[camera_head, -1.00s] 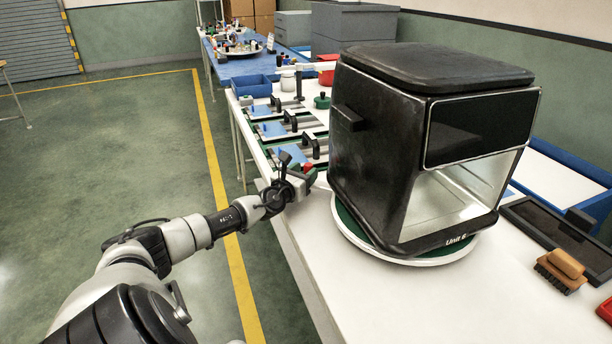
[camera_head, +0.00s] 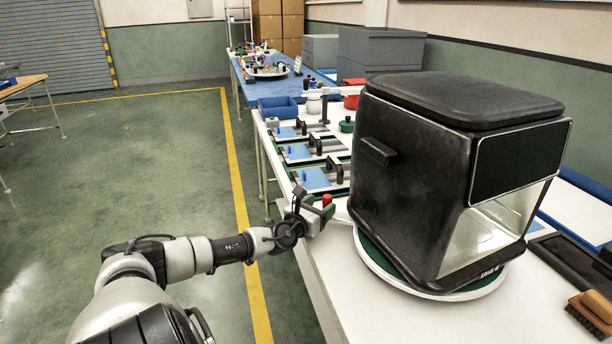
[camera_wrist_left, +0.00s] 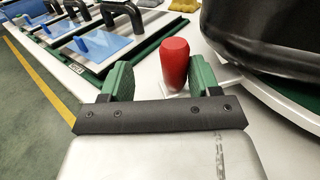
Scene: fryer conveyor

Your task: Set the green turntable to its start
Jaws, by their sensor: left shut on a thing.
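The green turntable (camera_head: 367,252) has a white rim and lies on the white bench at the right. A black fryer unit (camera_head: 400,190) stands upright on it and hides most of its top. A red handle (camera_wrist_left: 174,62) stands up beside the turntable; its top also shows in the head view (camera_head: 327,200). My left gripper (camera_head: 322,212) is at the turntable's left edge, shut on the red handle. In the left wrist view, the green fingers (camera_wrist_left: 161,78) stand on either side of it. The turntable's edge (camera_wrist_left: 290,104) shows at the right there. My right gripper is not in view.
Blue plates with black clamp handles (camera_head: 315,178) line the bench behind my gripper. A blue bin (camera_head: 278,106) stands farther back. A brush (camera_head: 592,312) and a dark tray (camera_head: 570,262) lie right of the fryer. The bench front (camera_head: 385,325) is clear.

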